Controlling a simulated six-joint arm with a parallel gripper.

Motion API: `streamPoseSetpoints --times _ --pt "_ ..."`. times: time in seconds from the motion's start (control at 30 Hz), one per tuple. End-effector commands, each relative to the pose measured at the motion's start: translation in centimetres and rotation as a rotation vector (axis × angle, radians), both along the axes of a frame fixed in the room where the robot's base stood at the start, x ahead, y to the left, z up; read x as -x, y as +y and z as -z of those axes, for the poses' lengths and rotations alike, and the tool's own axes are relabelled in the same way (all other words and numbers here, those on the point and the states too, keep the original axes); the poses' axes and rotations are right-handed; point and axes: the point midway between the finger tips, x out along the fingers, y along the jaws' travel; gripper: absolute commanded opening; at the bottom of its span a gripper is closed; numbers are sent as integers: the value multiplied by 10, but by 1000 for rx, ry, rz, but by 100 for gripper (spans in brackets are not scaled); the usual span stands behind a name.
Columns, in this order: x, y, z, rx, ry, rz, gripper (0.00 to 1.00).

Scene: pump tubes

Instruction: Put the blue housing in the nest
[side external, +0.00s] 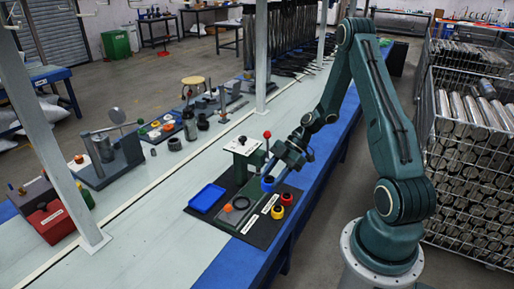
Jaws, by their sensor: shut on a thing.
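The blue housing (268,183) is a small ring-like part at the right side of a dark mat (262,231). My gripper (269,175) points down at it from the upper right and is shut on it. The fingertips are small and partly hidden here, and I cannot tell whether the housing touches the mat. A dark round ring (241,203) on the green fixture base, left of the housing, may be the nest; the view is too small to be sure.
An orange part (228,208) is beside the dark ring. A blue tray (206,198) lies left. A lever with a red knob (267,134) rises behind, close to my wrist.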

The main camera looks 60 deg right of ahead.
Motion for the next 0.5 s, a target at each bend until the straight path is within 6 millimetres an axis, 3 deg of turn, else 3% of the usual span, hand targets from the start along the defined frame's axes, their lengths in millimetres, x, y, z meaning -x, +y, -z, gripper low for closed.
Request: streamPoseSetpoints --times 0.27,0.5 --pt "-14 -3 1 0 -2 83 17" --pt "-50 -12 -2 1 -2 299 17"
